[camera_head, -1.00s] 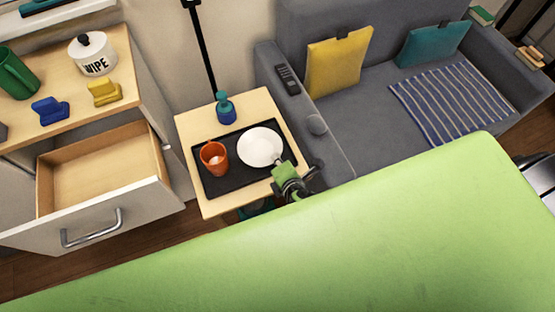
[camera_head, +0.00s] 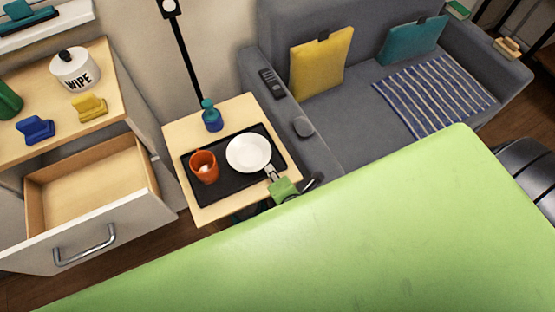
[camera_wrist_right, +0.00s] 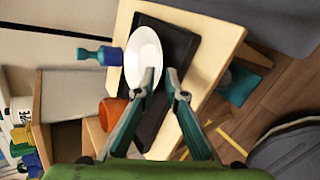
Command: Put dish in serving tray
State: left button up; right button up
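The dish is a white round plate (camera_head: 249,153). It lies on the black serving tray (camera_head: 222,190), towards the tray's right side, next to an orange cup. My right gripper (camera_head: 270,171) is at the plate's lower right edge. In the right wrist view my right gripper (camera_wrist_right: 162,74) has its two fingertips apart with a gap between them. There, one finger overlaps the plate (camera_wrist_right: 141,50) and the other is over the dark tray (camera_wrist_right: 185,40). Whether a finger touches the rim is hard to tell. My left gripper is not in view.
The tray rests on a small wooden side table (camera_head: 180,137). The orange cup (camera_head: 203,168) and a blue bottle (camera_head: 212,118) stand close by. An open drawer (camera_head: 90,185) is at the left. A grey sofa (camera_head: 345,110) borders the table's right side.

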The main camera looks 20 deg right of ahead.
jog(key=v, duration=0.5)
jog(key=s+d+f+m+g, duration=0.2)
jog(key=s+d+f+m, duration=0.15)
jog(key=f, duration=0.45)
jog(key=s+d+f+m+g, duration=0.2)
jog(key=s+f, duration=0.2)
jog(key=f, duration=0.5)
jog(key=s+d+f+m+g, duration=0.2)
jog(key=s+f+m, duration=0.15)
jog(key=f, duration=0.45)
jog(key=s+f+m+g, duration=0.2)
jog(key=s+f+m, duration=0.2)
jog(key=s, duration=0.5)
jog(key=s+f+m+g, duration=0.1)
jog(key=s+f+m, duration=0.4)
jog(key=s, duration=0.4)
jog(key=shift+d+f+g+y, duration=0.2)
jog(key=shift+f+g+y, duration=0.15)
jog(key=shift+f, duration=0.2)
jog(key=shift+w, duration=0.1)
